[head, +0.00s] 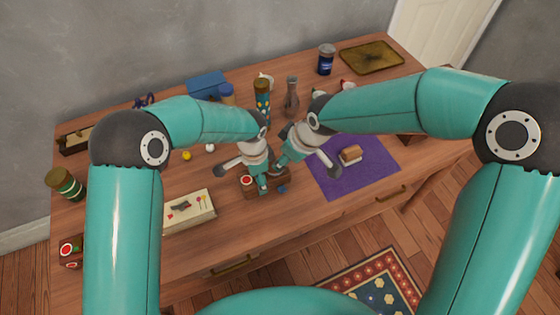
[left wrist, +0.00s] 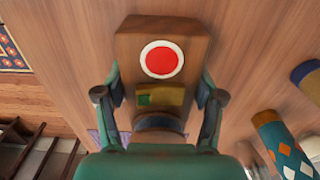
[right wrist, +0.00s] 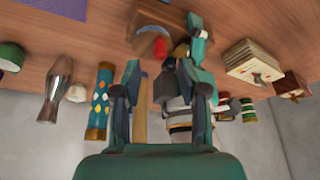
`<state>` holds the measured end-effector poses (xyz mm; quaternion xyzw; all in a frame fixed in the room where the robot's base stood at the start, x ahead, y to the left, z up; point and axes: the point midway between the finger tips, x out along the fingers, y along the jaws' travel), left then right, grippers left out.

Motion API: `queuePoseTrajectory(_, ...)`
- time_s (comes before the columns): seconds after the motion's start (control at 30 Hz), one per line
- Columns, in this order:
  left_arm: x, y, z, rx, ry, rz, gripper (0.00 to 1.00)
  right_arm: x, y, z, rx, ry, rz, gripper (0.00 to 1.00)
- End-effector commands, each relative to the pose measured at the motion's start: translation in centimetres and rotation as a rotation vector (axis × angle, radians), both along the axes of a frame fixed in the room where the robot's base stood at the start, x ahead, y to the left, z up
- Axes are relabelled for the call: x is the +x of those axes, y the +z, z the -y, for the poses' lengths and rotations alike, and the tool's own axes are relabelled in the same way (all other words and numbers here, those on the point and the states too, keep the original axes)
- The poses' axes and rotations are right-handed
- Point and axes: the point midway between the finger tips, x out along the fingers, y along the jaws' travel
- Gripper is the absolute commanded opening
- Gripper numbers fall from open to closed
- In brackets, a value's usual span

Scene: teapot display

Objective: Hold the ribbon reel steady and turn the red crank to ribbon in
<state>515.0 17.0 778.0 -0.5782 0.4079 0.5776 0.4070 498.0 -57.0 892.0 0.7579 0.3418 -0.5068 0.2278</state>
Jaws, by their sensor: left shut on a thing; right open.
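The ribbon reel looks to be the wooden block (head: 247,181) with a red disc in a white ring, low on the table's middle. In the left wrist view the block (left wrist: 190,40) has a brass plate with a green square. My left gripper (head: 262,189) is shut on its sides; the fingers also show in the left wrist view (left wrist: 160,95). My right gripper (head: 277,167) is open just above and beside it, fingers apart in the right wrist view (right wrist: 163,88). A red rounded part (right wrist: 160,47) shows at the block there; I cannot tell whether it is the crank.
A white picture box (head: 190,213) lies to the left, a purple mat (head: 335,185) with a small block to the right. A patterned cylinder (head: 262,98) and grey vase (head: 291,97) stand behind the arms. Bare table lies in front of the reel.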

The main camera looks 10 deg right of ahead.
Motion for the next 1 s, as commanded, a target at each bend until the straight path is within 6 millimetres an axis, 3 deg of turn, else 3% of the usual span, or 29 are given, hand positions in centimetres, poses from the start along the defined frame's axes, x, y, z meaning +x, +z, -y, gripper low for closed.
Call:
queuePoseTrajectory(0.23, 0.0, 0.0, 0.0, 0.0, 0.0, 0.0, 0.17, -0.6, 2.5, 0.8, 0.0, -0.001, 0.0, 0.42)
queuePoseTrajectory(0.77, 0.0, 0.1, 0.0, 0.001, 0.0, 0.0, 0.17, -0.8, 2.7, 1.0, 0.008, -0.033, -0.015, 0.42)
queuePoseTrajectory(0.87, 0.0, 0.1, 0.0, 0.001, 0.0, 0.0, 0.17, -1.5, 2.5, 1.1, 0.023, -0.114, -0.072, 0.42)
queuePoseTrajectory(1.0, 0.0, 0.1, 0.0, 0.001, 0.0, 0.0, 0.17, -3.5, 2.7, 0.4, 0.103, -0.379, -0.268, 0.42)
